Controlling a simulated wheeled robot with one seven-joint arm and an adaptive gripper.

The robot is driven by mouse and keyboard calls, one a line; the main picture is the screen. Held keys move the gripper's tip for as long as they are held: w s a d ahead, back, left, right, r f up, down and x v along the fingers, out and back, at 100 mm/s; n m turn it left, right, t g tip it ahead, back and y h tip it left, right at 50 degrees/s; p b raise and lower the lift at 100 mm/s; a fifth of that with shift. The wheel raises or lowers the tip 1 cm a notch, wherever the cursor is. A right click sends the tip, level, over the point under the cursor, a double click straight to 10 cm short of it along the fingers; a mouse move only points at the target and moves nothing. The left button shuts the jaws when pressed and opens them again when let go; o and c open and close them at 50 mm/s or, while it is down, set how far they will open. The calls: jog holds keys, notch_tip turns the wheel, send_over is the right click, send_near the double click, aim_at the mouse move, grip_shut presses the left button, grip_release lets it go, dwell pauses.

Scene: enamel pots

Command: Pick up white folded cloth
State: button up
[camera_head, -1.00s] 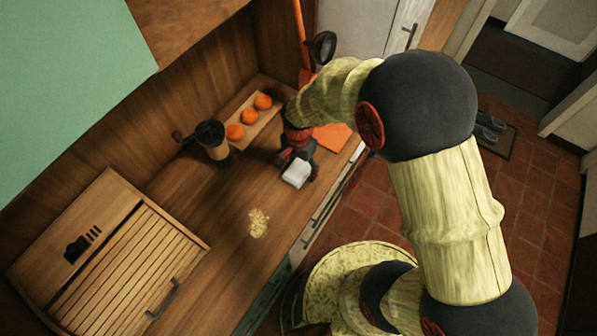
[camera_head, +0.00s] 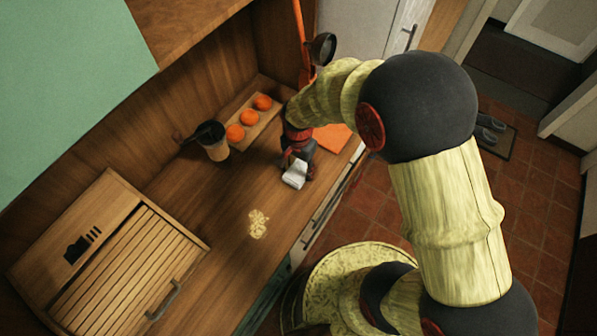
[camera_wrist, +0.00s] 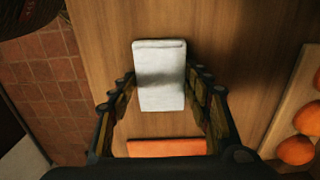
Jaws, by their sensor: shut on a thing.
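The white folded cloth (camera_head: 295,175) is at my gripper's fingertips, over the wooden counter near its front edge. In the wrist view the cloth (camera_wrist: 160,75) lies between the two fingers, one on each side, and sticks out beyond their tips. My gripper (camera_head: 297,163) is shut on the cloth; it also shows in the wrist view (camera_wrist: 162,92). I cannot tell whether the cloth is clear of the counter. My gripper and wrist hide part of the cloth in the head view.
An orange flat item (camera_head: 332,137) lies right of my gripper. A wooden tray (camera_head: 246,117) with oranges and a cup (camera_head: 215,148) stand behind. A pale patterned patch (camera_head: 258,224) and a bread box (camera_head: 125,260) are to the left. The counter (camera_head: 205,200) between is clear.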

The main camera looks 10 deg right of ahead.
aim_at(298, 172)
jog(key=shift+r, duration=0.1)
jog(key=shift+r, duration=0.55)
notch_tip(298, 172, up, 3)
jog(key=shift+s+f+p, duration=0.15)
jog(key=shift+f+p, duration=0.05)
jog(key=shift+p, duration=0.35)
jog(key=s+a+r+p, duration=0.2)
jog(key=s+a+r, duration=0.1)
jog(key=s+r, duration=0.6)
jog(key=shift+s, duration=2.2)
